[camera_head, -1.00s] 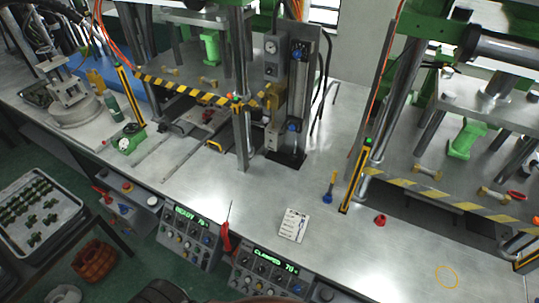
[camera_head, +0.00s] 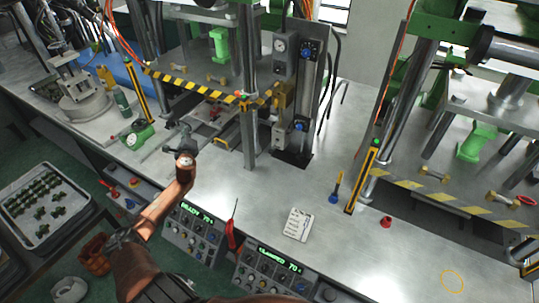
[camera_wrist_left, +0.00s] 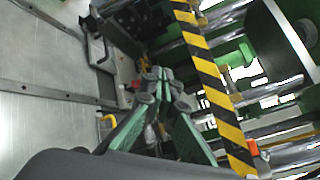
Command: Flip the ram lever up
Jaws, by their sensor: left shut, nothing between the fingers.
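Which part is the ram lever is not certain from these views. A red upright lever with a thin dark rod (camera_head: 231,235) stands between the two control boxes. A lever with a blue base and yellow handle (camera_head: 335,188) stands by the right press. My left gripper (camera_head: 183,134) is shut and empty above the bench, in front of the left press, apart from both levers. My right gripper is not in view.
The left press has a striped guard (camera_head: 200,88); the right press (camera_head: 430,190) stands across the bench. Control boxes (camera_head: 192,233) line the front edge. Bare bench (camera_head: 400,265) lies at right front.

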